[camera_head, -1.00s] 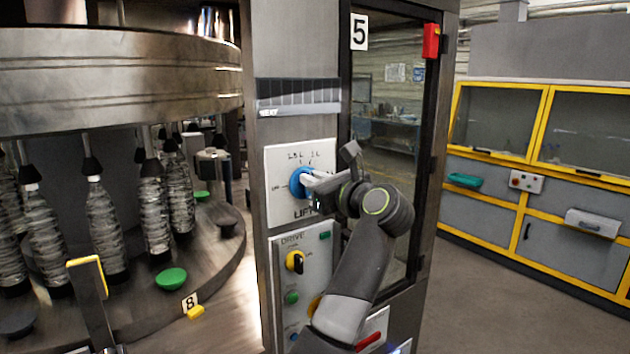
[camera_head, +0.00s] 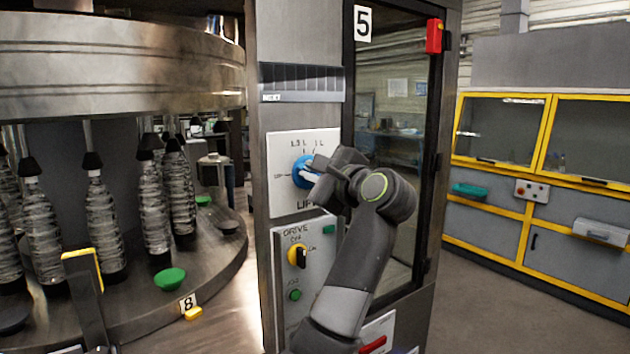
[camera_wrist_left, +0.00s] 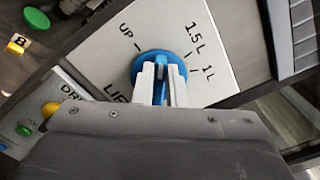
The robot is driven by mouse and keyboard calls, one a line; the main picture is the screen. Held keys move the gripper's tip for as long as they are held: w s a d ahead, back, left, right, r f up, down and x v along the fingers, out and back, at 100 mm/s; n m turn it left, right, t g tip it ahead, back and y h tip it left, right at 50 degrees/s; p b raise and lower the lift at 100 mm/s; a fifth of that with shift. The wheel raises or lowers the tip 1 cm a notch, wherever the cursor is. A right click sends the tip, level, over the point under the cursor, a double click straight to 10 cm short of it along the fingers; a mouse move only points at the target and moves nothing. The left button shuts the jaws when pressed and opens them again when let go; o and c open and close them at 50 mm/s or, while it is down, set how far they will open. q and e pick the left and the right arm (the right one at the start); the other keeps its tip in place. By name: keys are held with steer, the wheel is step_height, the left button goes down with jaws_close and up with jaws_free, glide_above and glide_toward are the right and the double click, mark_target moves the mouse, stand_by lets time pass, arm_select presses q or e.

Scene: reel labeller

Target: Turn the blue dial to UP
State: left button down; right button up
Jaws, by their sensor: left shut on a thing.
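The blue dial (camera_head: 301,172) sits on a white plate (camera_head: 289,203) marked LIFT on the machine's front column. My left gripper (camera_head: 312,172) reaches it from the right. In the left wrist view, the two pale fingertips of the left gripper (camera_wrist_left: 161,88) are shut on the raised grip of the blue dial (camera_wrist_left: 143,62). The UP mark (camera_wrist_left: 127,31) is at the dial's upper left there, with 1.5 L and 1 L at its upper right. The fingers partly cover the dial, so its exact setting is hard to tell. My right gripper is not in view.
Below is the DRIVE panel with a yellow and black switch (camera_head: 298,257) and a green button (camera_head: 294,295). A glazed door (camera_head: 395,110) marked 5 stands right behind my arm. The carousel with bottles (camera_head: 104,225) is at the left. Floor is clear at the right.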

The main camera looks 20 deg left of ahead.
arm_select(q)
steer(key=shift+s+a+f+n+b, duration=0.15)
steer(key=shift+n+b, duration=0.35)
steer(key=shift+n, duration=0.75)
steer(key=shift+w+d+f+n+b, duration=0.1)
steer(key=shift+f+n+b, duration=0.15)
steer(key=shift+n+b, duration=0.65)
steer(key=shift+s+a+f+n+b, duration=0.1)
steer(key=shift+f+n+b, duration=0.1)
steer(key=shift+n, duration=1.35)
steer(key=c, duration=1.5)
jaws_free()
steer(key=shift+o, duration=0.2)
steer(key=b+v, duration=0.5)
steer(key=v, duration=1.2)
steer(key=shift+s+b, duration=0.2)
steer(key=shift+b, duration=0.15)
